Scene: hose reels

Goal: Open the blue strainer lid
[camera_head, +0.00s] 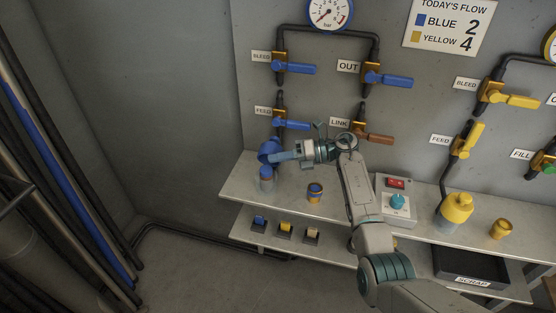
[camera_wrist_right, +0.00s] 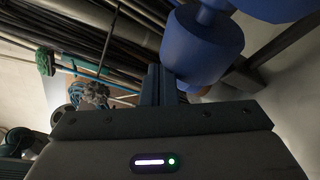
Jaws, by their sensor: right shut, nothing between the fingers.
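The blue strainer (camera_head: 266,183) stands at the left end of the upper shelf, below the blue FEED valve. Its round blue lid (camera_head: 267,146) shows above the body, partly hidden by my fingers; I cannot tell its exact angle. My right gripper (camera_head: 273,158) reaches in from the right, its shut, empty fingers at the lid, between it and the lower body. In the right wrist view, a blue cylinder with a narrow neck (camera_wrist_right: 205,50) is close beside the fingertips (camera_wrist_right: 165,75), and a larger blue part (camera_wrist_right: 275,8) is cut off at the top. Contact is unclear. My left gripper is not in view.
A blue-and-yellow cup (camera_head: 315,192) and a switch box (camera_head: 396,200) stand on the shelf (camera_head: 345,214). Several small blocks (camera_head: 285,229) sit below. A yellow strainer (camera_head: 456,208) stands to the right. Valve handles (camera_head: 295,125) project from the panel close above my gripper.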

